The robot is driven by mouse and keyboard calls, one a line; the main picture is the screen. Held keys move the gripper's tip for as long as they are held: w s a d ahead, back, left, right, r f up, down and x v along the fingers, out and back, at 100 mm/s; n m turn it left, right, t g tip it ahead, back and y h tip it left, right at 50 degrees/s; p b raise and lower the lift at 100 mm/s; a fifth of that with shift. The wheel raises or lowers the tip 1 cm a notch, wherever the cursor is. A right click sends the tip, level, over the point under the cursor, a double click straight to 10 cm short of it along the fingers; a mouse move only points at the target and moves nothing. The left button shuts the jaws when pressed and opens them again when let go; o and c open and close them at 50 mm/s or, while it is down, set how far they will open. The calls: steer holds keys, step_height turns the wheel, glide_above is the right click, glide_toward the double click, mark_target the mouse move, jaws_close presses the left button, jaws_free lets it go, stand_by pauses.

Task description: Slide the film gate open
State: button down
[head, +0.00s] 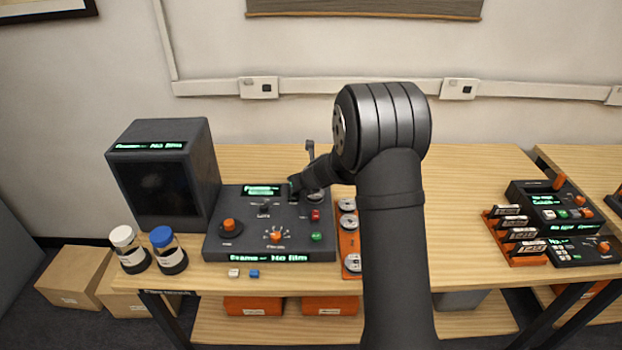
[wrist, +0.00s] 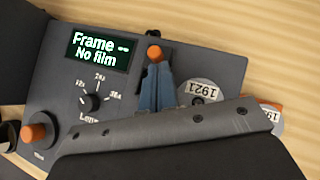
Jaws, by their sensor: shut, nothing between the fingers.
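The film machine's dark console (head: 222,246) stands on the wooden table in the head view, and its screen (wrist: 100,50) reads "Frame -- No film" in the wrist view. An orange knob (wrist: 155,53), perhaps the film gate's handle, shows at the console's edge in the wrist view. My gripper (wrist: 158,70) is shut and empty, with its blue-grey fingertips right at this knob. I cannot tell whether they touch it. In the head view my gripper (head: 293,188) is over the console's back right part. The gate itself is mostly hidden behind the gripper.
A dark monitor (head: 190,170) stands left of the console, with white-lidded (head: 123,237) and blue-lidded (head: 161,237) jars in front. An orange rack of reels (head: 349,238) is close on the right. Bare table lies farther right, before another device (head: 550,210).

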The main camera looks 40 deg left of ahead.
steer(key=v, duration=1.6)
steer(key=shift+s+a+f, duration=0.1)
steer(key=shift+f, duration=0.1)
steer(key=x, duration=1.4)
